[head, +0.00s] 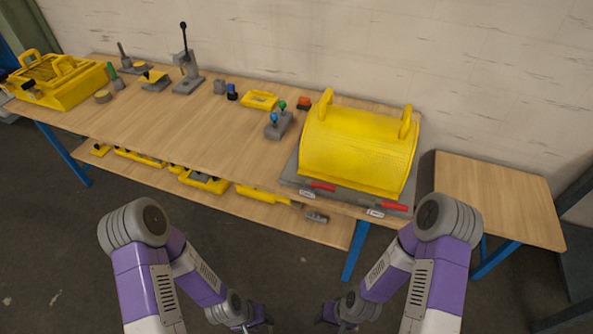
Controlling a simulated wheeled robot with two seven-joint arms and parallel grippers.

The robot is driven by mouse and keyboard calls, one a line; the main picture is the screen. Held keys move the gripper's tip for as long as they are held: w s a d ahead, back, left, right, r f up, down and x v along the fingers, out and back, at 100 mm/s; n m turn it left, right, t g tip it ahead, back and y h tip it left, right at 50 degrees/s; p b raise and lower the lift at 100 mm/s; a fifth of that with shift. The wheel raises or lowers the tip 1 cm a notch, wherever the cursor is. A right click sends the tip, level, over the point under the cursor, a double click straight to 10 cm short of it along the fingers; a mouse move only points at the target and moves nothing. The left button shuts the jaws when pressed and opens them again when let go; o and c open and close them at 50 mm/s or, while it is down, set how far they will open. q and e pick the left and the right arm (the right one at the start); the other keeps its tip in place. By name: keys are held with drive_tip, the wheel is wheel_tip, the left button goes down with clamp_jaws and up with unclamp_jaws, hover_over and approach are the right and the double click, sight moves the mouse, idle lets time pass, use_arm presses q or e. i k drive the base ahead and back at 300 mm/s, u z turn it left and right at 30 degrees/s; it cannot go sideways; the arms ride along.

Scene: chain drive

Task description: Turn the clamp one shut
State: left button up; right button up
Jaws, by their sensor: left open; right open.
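A yellow domed cover (358,150) with two handles on top sits on a grey base plate (290,170) at the right end of the bench. Two red-handled clamps lie along its front edge, a left one (323,187) and a right one (396,207). Each has a small white label beside it, too small to read, so I cannot tell which is clamp one. Both red handles lie roughly flat; their latch state is unclear. My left gripper (262,323) and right gripper (328,317) are open, low in front of the bench, well apart from the clamps.
The wooden bench (190,125) carries a lever press (186,80), a grey block with blue and green knobs (278,125), and a yellow case (65,85) at left. A lower shelf (235,205) holds yellow parts. A small side table (495,195) at right is bare.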

sight(323, 186)
drive_tip(key=u, duration=0.15)
drive_tip(key=i, duration=0.95)
drive_tip(key=z, duration=0.3)
